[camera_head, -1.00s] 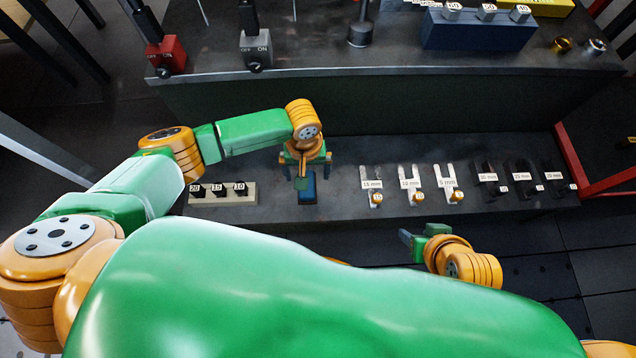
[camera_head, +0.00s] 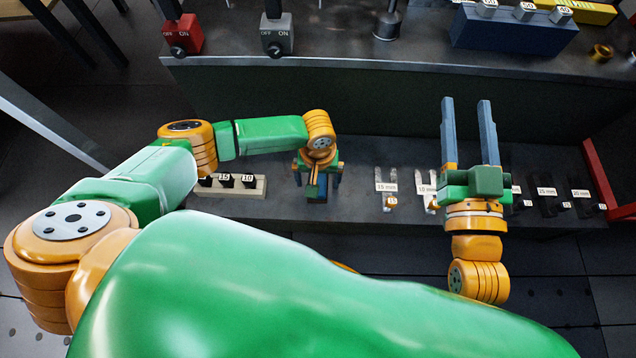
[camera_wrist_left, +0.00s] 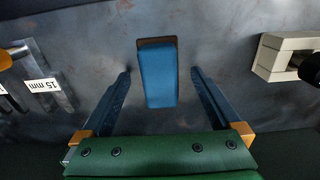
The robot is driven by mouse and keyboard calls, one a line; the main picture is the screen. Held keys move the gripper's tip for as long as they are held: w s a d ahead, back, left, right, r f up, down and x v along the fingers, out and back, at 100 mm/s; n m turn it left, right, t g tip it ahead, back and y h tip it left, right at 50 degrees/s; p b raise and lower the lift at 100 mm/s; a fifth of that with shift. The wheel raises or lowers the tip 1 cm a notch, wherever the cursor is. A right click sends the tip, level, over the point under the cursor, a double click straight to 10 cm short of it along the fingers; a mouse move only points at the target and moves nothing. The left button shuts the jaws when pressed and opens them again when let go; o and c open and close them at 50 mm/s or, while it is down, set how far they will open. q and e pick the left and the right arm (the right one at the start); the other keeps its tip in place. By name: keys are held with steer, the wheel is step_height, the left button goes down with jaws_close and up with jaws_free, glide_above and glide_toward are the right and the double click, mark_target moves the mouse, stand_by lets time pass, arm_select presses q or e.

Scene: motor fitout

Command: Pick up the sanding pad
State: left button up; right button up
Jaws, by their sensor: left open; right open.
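The sanding pad, a blue block with a dark brown end (camera_wrist_left: 159,75), lies on the grey lower shelf. In the left wrist view it sits between the two blue fingers of my left gripper (camera_wrist_left: 160,72), with a gap on each side. In the head view my left gripper (camera_head: 318,186) points down over the shelf and mostly hides the pad. My left gripper is open. My right gripper (camera_head: 466,102) is open and empty, its long fingers raised at the right, in front of the shelf.
A pale block with labelled black pegs (camera_head: 228,187) stands left of my left gripper; part of it shows in the left wrist view (camera_wrist_left: 285,56). Labelled metal gauges (camera_head: 387,188) lie to the right. An upper bench (camera_head: 330,65) holds switch boxes (camera_head: 277,38) and a blue block (camera_head: 508,32).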

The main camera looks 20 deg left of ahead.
arm_select(q)
steer(key=shift+f, duration=0.3)
steer(key=c, duration=1.5)
arm_select(e)
steer(key=r+t, duration=0.1)
steer(key=r, duration=0.2)
steer(key=shift+s+a+r+t+y, duration=0.1)
steer(key=shift+s+a+t+y, duration=0.05)
steer(key=shift+s+t+y, duration=0.25)
arm_select(q)
steer(key=shift+c, duration=0.2)
